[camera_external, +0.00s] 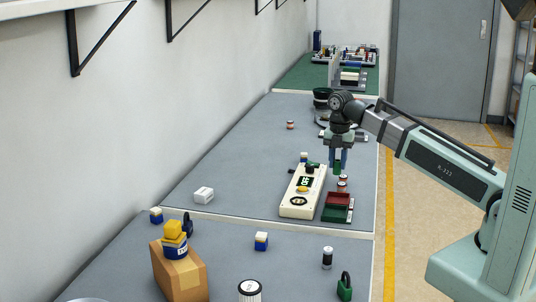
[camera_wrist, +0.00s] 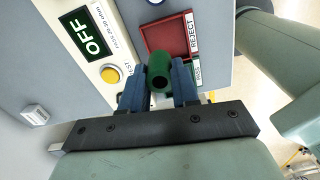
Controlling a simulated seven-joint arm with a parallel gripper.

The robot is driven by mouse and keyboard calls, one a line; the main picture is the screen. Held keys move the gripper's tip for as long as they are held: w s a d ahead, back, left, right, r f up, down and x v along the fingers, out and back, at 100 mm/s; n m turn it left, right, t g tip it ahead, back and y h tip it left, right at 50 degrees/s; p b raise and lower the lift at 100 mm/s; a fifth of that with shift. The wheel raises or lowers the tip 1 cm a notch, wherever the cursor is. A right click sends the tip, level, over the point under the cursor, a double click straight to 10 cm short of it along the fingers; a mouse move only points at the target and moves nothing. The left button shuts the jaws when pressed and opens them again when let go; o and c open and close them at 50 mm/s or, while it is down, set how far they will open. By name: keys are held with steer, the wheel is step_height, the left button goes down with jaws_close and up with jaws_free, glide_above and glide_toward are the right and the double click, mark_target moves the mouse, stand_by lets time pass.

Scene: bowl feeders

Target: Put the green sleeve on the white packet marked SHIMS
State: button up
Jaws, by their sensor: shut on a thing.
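The green sleeve (camera_wrist: 160,76) is a short hollow tube, held between the blue fingers of my gripper (camera_wrist: 160,82) in the wrist view. In the external view my gripper (camera_external: 338,160) points down above the bench, with the green sleeve (camera_external: 338,167) small between its fingertips, above the area beside the cream panel. A small white packet (camera_external: 203,195) lies flat on the grey bench, well to the left of my gripper. It also shows at the left of the wrist view (camera_wrist: 35,114). Its marking is too small to read.
A cream test panel (camera_external: 292,210) with an OFF display and yellow button lies between the packet and my gripper. A red-and-green tray (camera_external: 337,214), labelled REJECT on its red part, is beside it. Bench around the packet is clear.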

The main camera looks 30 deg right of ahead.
steer(key=shift+s+a+r, duration=0.1)
steer(key=shift+a, duration=0.25)
steer(key=a+n, duration=0.2)
steer(key=a, duration=0.7)
step_height(320, 180, up, 3)
steer(key=m, duration=0.4)
glide_above(203, 191)
steer(key=shift+d+f, duration=0.15)
steer(key=shift+f, duration=4.75)
steer(key=shift+f, duration=0.1)
steer(key=o, duration=1)
